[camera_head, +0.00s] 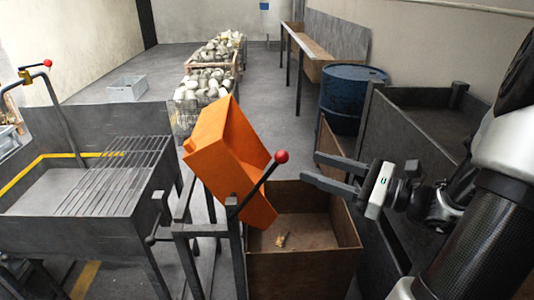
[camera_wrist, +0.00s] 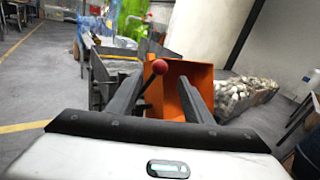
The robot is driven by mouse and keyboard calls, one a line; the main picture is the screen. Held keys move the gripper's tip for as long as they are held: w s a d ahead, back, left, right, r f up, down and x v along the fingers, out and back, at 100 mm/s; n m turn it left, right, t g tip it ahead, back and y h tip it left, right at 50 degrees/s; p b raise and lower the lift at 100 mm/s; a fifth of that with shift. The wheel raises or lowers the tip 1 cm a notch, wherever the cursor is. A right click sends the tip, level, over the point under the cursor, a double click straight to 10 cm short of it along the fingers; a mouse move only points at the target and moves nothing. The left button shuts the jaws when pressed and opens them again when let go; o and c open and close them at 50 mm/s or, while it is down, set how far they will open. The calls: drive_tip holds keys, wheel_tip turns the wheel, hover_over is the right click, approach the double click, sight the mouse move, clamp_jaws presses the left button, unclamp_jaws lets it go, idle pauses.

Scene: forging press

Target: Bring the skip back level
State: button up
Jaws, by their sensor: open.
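The orange skip (camera_head: 229,158) is tipped steeply on its dark metal stand, its lower end over a brown bin (camera_head: 300,262). A lever with a red ball knob (camera_head: 281,157) slants up and right beside the skip. My gripper (camera_head: 308,168) is open and empty, to the right of the knob and apart from it. In the wrist view, the skip (camera_wrist: 194,78) and the red knob (camera_wrist: 160,67) show between the fingers of my gripper (camera_wrist: 168,85), with the knob ahead of them.
A small light-brown piece (camera_head: 281,240) lies in the brown bin. A grated metal table (camera_head: 110,185) stands at left. Crates of pale pieces (camera_head: 205,85) and a blue drum (camera_head: 350,98) stand behind. A dark metal bin (camera_head: 425,115) is at right near my arm.

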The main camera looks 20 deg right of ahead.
drive_tip(key=b+x, duration=0.1)
drive_tip(key=x, duration=1.3)
drive_tip(key=shift+b, duration=0.35)
clamp_jaws()
